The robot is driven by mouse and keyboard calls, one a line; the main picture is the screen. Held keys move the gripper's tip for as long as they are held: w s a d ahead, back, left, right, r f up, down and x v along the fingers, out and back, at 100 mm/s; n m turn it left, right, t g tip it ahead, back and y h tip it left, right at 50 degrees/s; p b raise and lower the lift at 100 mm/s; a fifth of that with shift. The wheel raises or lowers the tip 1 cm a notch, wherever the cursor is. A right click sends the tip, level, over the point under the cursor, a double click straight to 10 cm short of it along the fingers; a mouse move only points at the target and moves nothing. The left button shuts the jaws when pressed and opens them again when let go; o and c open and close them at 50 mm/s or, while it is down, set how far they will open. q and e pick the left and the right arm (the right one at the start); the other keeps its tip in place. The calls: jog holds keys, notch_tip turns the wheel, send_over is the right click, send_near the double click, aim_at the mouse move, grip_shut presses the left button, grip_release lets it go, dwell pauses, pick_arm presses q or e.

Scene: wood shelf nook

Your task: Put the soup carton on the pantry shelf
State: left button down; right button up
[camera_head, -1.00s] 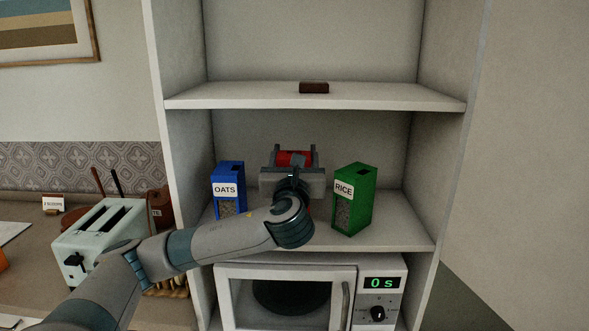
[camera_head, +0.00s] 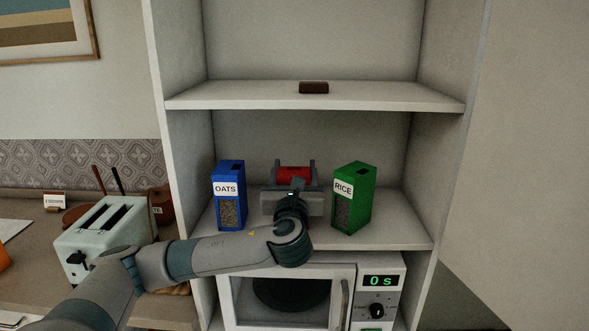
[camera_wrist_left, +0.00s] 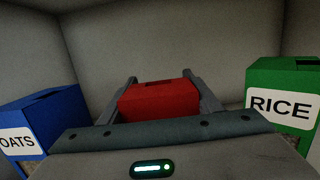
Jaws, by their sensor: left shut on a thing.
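The soup carton (camera_head: 294,175) is red, with its top showing between the fingers of my left gripper (camera_head: 295,174). My left gripper is shut on it, between the blue oats box and the green rice box, over the middle shelf. The carton also shows in the left wrist view (camera_wrist_left: 160,99), upright between the two fingers. Its lower part is hidden by my gripper and arm, so I cannot tell whether its base touches the shelf. The pantry shelf (camera_head: 390,232) is a pale board above the microwave. My right gripper is not in view.
The blue oats box (camera_head: 229,196) stands left of my gripper and the green rice box (camera_head: 353,198) right of it, both close. An upper shelf (camera_head: 230,96) with a small brown block (camera_head: 314,87) is above. A microwave (camera_head: 310,295) stands below; a toaster (camera_head: 102,238) is left.

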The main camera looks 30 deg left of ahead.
pick_arm(q)
jog(key=c, duration=0.6)
grip_release()
jog(key=shift+r, duration=0.1)
jog(key=shift+s+d+f+b, duration=0.2)
jog(key=shift+s+d+b, duration=0.15)
jog(key=shift+s, duration=0.25)
jog(key=shift+b+v, duration=1.65)
jog(key=shift+v, duration=3.7)
